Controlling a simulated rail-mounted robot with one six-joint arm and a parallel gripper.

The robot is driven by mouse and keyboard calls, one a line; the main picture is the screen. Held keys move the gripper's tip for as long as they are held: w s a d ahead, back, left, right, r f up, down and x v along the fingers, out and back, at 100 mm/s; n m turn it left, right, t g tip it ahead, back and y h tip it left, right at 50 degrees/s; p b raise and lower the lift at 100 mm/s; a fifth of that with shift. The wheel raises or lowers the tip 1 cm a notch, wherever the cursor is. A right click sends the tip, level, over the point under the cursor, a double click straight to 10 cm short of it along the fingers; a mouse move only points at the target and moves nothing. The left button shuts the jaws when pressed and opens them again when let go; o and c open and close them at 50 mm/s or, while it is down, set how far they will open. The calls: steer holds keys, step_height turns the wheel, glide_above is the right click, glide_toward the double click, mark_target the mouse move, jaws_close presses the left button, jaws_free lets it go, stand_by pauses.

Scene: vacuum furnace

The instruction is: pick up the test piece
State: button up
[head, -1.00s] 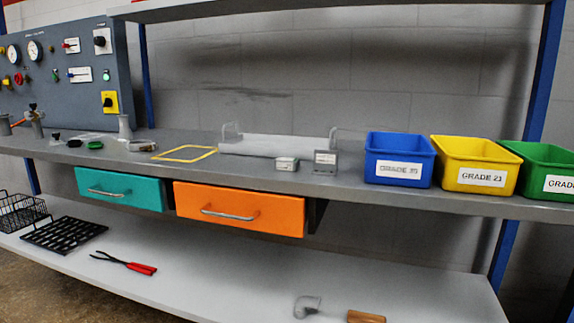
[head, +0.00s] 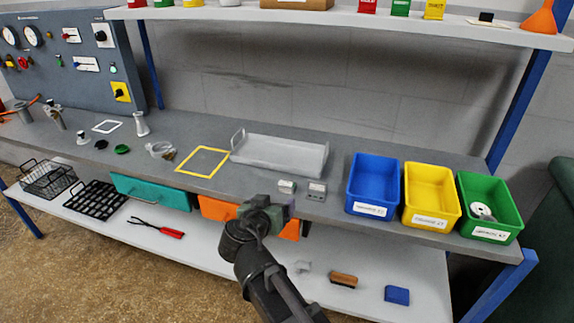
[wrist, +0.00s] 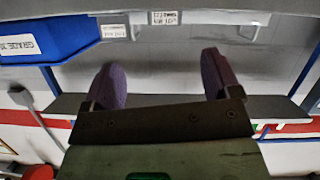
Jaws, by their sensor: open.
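Two small grey pieces with pale labels stand side by side near the bench's front edge in the head view: a left block (head: 287,186) and a right block (head: 317,191). I cannot tell for sure which is the test piece. Two labelled pieces also show at the top of the wrist view, one at the middle (wrist: 166,18) and one left of it (wrist: 114,32). My gripper (head: 274,209) is in front of the bench edge and the orange drawer, apart from both pieces. In the wrist view its fingers (wrist: 160,80) are spread with nothing between them.
Blue (head: 373,184), yellow (head: 431,196) and green (head: 490,208) bins stand to the right; the green one holds a pale round item. A grey tray (head: 280,154) lies behind the pieces, a yellow frame (head: 203,161) to the left. An upper shelf (head: 350,17) overhangs.

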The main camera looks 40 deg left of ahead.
mark_target(286, 186)
steer(key=shift+m+y, duration=0.4)
steer(key=shift+m, duration=0.4)
steer(key=x, duration=0.2)
steer(key=b+x, duration=0.1)
steer(key=x, duration=0.2)
steer(key=shift+w+a+b, duration=0.25)
steer(key=shift+a+b, duration=0.15)
steer(key=x, duration=0.1)
steer(key=b+x, duration=0.1)
steer(key=x, duration=0.3)
steer(key=shift+w+d+r, duration=0.1)
steer(key=shift+w+r, duration=0.1)
steer(key=shift+w, duration=0.15)
steer(key=shift+r, duration=0.1)
steer(key=c, duration=1.2)
